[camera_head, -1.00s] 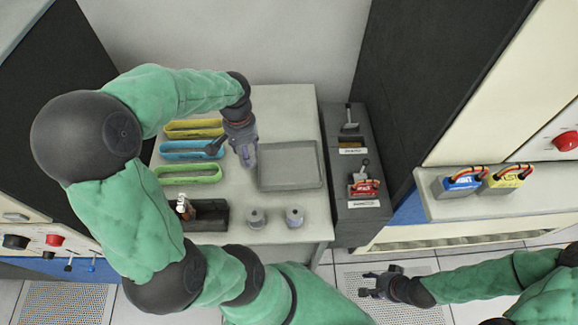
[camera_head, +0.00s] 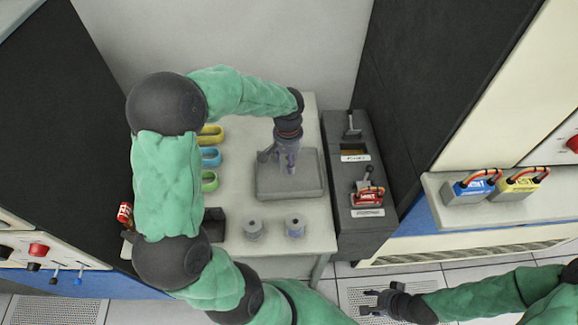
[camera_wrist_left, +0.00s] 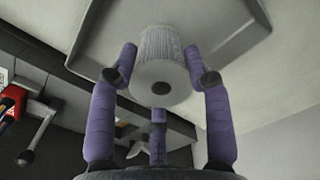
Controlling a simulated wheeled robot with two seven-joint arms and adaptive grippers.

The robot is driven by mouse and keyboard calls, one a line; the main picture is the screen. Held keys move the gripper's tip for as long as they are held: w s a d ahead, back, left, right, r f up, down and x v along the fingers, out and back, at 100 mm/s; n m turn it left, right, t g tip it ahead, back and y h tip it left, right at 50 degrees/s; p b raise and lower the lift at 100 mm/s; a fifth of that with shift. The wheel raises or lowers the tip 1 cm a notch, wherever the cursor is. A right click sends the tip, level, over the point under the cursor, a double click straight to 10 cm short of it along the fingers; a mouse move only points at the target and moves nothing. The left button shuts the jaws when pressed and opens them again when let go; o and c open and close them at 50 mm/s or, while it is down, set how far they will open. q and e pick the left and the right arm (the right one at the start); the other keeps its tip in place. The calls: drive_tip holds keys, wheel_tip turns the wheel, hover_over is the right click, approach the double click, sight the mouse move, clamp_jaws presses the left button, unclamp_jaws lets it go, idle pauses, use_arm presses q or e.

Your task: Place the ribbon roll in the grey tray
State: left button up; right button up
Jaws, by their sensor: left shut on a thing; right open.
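My left gripper (camera_head: 287,168) is over the grey tray (camera_head: 308,178) on the table. In the left wrist view it is shut on a light grey ribbed cylinder, the ribbon roll (camera_wrist_left: 160,68), with its round end facing the camera. The grey tray also shows behind the roll in that view (camera_wrist_left: 222,52). I cannot tell whether the roll touches the tray floor. In the head view the roll is hidden by the gripper. My right gripper (camera_head: 379,304) is open and empty at the lower right, away from the table.
Yellow (camera_head: 212,136), blue (camera_head: 211,157) and green (camera_head: 210,181) bins are partly hidden by my left arm. A dark box (camera_head: 214,224) stands front left. A dark cabinet with levers (camera_head: 366,228) stands to the table's right.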

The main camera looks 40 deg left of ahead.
use_arm(q)
drive_tip(key=shift+w+f+b, duration=0.15)
drive_tip(key=shift+f+b, duration=0.4)
drive_tip(key=shift+f, duration=1.2)
drive_tip(key=shift+d+f, duration=0.1)
drive_tip(key=o, duration=1.2)
drive_tip(key=shift+o, duration=0.2)
wheel_tip(320, 180, up, 12)
drive_tip(key=p, duration=0.4)
